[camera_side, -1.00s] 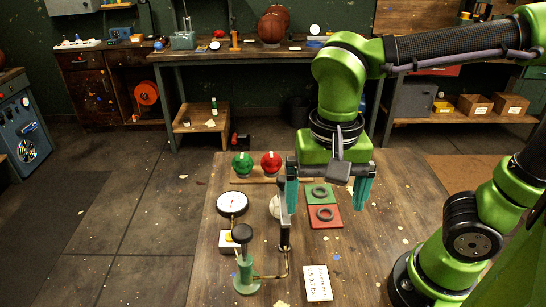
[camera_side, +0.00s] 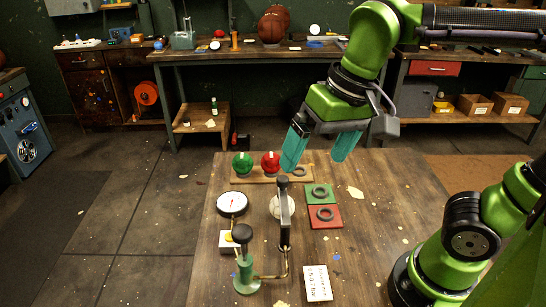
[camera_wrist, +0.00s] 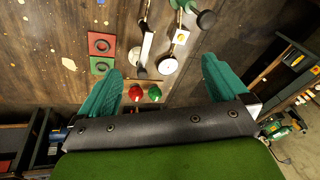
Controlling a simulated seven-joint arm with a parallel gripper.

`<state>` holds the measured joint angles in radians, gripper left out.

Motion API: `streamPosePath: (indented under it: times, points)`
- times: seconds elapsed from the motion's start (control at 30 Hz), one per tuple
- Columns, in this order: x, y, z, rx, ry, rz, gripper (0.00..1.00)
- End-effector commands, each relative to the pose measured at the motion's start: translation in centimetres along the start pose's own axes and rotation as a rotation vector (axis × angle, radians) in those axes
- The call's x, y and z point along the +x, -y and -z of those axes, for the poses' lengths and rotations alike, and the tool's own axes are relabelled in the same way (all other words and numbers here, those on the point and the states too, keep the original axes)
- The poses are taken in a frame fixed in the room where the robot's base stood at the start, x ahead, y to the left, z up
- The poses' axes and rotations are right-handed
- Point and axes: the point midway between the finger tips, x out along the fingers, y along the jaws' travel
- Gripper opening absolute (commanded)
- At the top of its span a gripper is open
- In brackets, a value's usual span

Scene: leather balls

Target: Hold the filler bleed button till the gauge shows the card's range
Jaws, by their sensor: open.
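The round white gauge (camera_side: 232,203) stands at the table's left; its small needle cannot be read. It also shows in the wrist view (camera_wrist: 168,66). Just below it is a white block with a yellow button (camera_side: 229,240), nothing touching it. A green-based filler with a black knob (camera_side: 243,232) stands beside it. A pale ball (camera_side: 276,208) sits partly hidden behind a dark upright bar (camera_side: 284,222). The white card (camera_side: 318,283) lies near the front; its print is too small to read surely. My gripper (camera_side: 312,163) is open, empty and tilted, above the table's back edge.
A wooden rack (camera_side: 250,180) holds a green ball (camera_side: 242,163) and a red ball (camera_side: 270,162). A green pad (camera_side: 310,202) and red pad (camera_side: 316,222) carry dark rings. The table's right side is mostly clear.

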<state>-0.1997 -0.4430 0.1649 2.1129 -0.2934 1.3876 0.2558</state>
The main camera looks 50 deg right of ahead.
Motion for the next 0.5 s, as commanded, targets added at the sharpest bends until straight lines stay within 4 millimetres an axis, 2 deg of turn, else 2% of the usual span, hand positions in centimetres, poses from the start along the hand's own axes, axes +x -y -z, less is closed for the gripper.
streamPosePath:
  times: [0.03,0.13,0.3,0.5]
  points:
    - [0.8,-1.5,0.4,-0.030,-0.053,0.041,1.00]
    - [2.0,-4.0,1.3,-0.071,-0.168,0.112,1.00]
    - [2.9,-7.6,1.6,-0.017,-0.304,0.168,1.00]
    - [2.5,-8.5,1.6,0.025,-0.325,0.170,1.00]
